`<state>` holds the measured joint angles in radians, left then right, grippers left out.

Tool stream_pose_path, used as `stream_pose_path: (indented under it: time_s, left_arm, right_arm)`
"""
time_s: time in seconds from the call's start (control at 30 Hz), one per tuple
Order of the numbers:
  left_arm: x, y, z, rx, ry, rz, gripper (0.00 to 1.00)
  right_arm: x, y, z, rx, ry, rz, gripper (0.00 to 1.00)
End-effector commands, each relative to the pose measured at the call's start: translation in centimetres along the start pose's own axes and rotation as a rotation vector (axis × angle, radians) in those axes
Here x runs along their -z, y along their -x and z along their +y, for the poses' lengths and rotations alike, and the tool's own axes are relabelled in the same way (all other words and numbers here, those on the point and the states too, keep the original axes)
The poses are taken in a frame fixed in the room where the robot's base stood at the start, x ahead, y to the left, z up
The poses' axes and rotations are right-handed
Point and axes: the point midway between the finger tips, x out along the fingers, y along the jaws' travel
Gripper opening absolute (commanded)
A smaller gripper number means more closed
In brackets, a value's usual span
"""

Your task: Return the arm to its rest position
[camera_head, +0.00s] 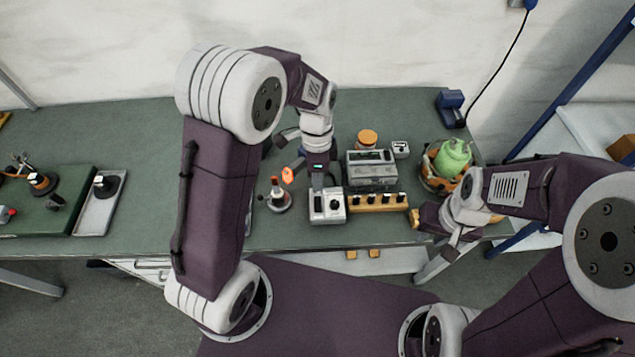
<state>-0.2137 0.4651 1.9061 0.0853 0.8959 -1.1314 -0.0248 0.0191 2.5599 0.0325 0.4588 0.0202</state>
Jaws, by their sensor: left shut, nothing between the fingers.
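My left arm rises from the bottom left, bends at a high elbow and comes down over the table. My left gripper (317,182) points down just above or behind a small white box (328,206) with a dark knob. It is shut and holds nothing; I cannot tell whether it touches the box. My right arm comes in from the right edge. My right gripper (446,232) is at the table's front right edge, partly hidden by its own wrist links. Its fingers are too unclear to tell open from shut.
The green table (130,135) holds a grey instrument (371,168), a yellow block strip (376,202), an amber jar (367,138) and a green container (453,157). An orange-tipped tool (288,175) stands near my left gripper. A tray (98,207) lies left. A blue rack stands right.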

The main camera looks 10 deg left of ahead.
Motion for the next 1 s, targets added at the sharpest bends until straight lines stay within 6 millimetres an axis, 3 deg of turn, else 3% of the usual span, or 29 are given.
stream_pose_path:
  time_s: [0.43, 0.5, 0.57, 0.73, 0.9, 1.0]
  left_arm:
    - [-0.3, -0.1, -0.6, 0.015, 0.016, 0.010, 0.00]
    - [-1.3, 0.6, -0.9, 0.047, 0.045, 0.030, 0.00]
    - [-3.2, 0.4, 0.2, 0.061, 0.087, 0.037, 0.00]
    - [-8.6, -2.4, 4.5, 0.138, 0.607, 0.087, 0.00]
    - [-10.1, -4.5, 6.9, 0.157, 1.088, 0.139, 0.00]
    - [-9.9, -4.5, 6.1, 0.173, 1.243, 0.183, 0.00]
  right_arm:
    - [-0.1, -0.7, 0.0, 0.000, 0.000, 0.000, 0.28]
    - [-0.2, -1.6, 0.0, 0.000, 0.000, 0.000, 0.28]
    - [-0.3, -2.6, 0.1, 0.000, 0.000, 0.000, 0.28]
    - [-0.5, -4.4, 0.1, 0.000, 0.000, 0.000, 0.28]
    - [-0.4, -4.1, 0.1, 0.000, 0.000, 0.000, 0.28]
    - [-0.4, -4.1, 0.1, 0.000, 0.000, 0.000, 0.28]
